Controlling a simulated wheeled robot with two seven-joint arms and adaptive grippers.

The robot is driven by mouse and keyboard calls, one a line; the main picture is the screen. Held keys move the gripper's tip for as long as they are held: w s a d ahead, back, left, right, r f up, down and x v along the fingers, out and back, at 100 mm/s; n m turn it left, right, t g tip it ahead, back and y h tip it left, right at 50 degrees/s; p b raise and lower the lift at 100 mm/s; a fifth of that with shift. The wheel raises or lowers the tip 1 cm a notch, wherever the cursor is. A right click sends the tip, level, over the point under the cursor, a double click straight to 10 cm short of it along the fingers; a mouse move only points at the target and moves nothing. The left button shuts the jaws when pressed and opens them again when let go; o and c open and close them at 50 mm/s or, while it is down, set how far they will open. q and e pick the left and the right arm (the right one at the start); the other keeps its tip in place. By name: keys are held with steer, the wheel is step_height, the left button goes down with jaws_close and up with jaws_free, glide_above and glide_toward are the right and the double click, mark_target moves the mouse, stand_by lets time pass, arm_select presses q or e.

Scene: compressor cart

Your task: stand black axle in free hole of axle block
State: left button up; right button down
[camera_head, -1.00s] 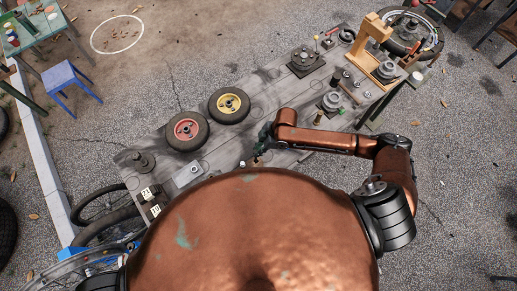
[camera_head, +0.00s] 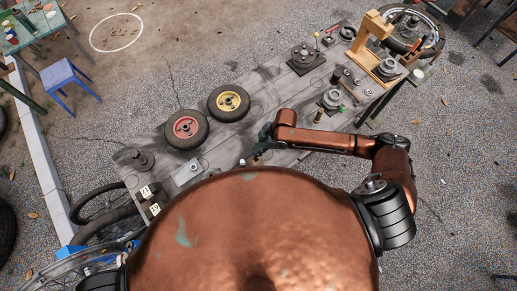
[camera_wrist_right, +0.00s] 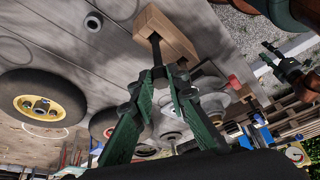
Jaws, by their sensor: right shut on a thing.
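My right gripper (camera_wrist_right: 163,80) is shut on the black axle (camera_wrist_right: 156,48), a thin dark rod reaching up from the fingertips in the right wrist view. The axle's far end overlaps a light wooden block (camera_wrist_right: 176,36), likely the axle block. I cannot tell whether the end is inside a hole or only in front of the block. In the head view the right gripper (camera_head: 265,136) is low over the cart's front edge. The axle is too small to make out there.
A red-hubbed wheel (camera_head: 187,129) and a yellow-hubbed wheel (camera_head: 229,102) lie on the grey cart top (camera_head: 215,140) left of the gripper. A wooden stand (camera_head: 370,45) and dark round parts (camera_head: 305,57) are at the far right end. Numbered dark blocks (camera_head: 150,200) sit at the left end.

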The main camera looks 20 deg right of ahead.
steer(key=shift+f, duration=0.3)
steer(key=c, duration=1.8)
jaws_free()
steer(key=shift+o, duration=0.3)
steer(key=o, duration=0.3)
steer(key=shift+o, duration=0.2)
steer(key=p+v, duration=0.7)
